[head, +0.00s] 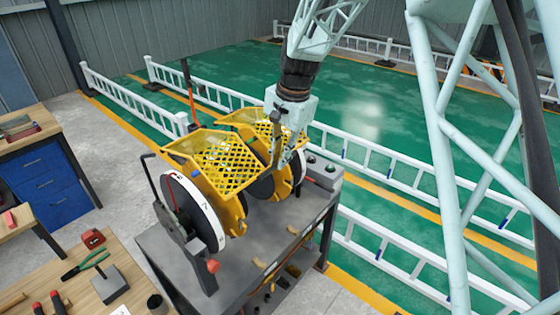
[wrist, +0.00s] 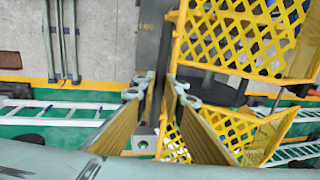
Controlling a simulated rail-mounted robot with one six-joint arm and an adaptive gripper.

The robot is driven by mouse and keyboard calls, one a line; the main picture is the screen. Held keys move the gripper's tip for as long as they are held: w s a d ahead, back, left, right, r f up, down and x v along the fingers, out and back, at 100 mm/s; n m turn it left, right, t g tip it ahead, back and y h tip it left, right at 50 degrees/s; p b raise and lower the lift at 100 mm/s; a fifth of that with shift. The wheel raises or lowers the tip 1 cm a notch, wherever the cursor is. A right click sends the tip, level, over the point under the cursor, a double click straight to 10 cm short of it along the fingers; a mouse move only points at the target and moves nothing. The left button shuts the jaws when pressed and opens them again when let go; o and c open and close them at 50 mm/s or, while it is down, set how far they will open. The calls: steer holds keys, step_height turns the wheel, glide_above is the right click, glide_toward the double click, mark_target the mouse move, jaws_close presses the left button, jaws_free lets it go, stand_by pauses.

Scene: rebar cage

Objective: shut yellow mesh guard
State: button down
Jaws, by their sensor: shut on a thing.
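A yellow mesh guard (head: 215,158) stands over the bench machine, its latticed panel tilted up and facing the camera. A second yellow mesh panel (head: 250,124) lies just behind it, beside my gripper. Yellow mesh also fills the upper right of the wrist view (wrist: 240,38), with more mesh low down between and right of my fingers. My gripper (head: 282,150) points down at the right side of the rear mesh panel. In the wrist view its two fingers (wrist: 160,85) are close together around something narrow. The exact gripped part is mostly hidden by the fingers.
Black-and-white reels (head: 192,210) sit in the machine on a grey bench (head: 180,262). A wooden workbench with pliers (head: 85,265) stands at the left front. White railings (head: 385,165) run behind the bench. The green floor (head: 380,110) beyond is clear.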

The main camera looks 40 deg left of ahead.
steer(key=c, duration=3.1)
jaws_free()
steer(key=shift+w+a+r, duration=0.1)
steer(key=shift+a+r, duration=0.1)
steer(key=shift+a, duration=0.15)
steer(key=shift+c, duration=0.2)
steer(key=o, duration=0.5)
steer(key=shift+a+f, duration=0.15)
steer(key=shift+a, duration=0.1)
steer(key=shift+c, duration=0.2)
steer(key=shift+d, duration=0.25)
steer(key=shift+r, duration=0.2)
step_height(320, 180, up, 11)
steer(key=d, duration=0.2)
steer(key=shift+s+r, duration=0.2)
steer(key=shift+d, duration=0.25)
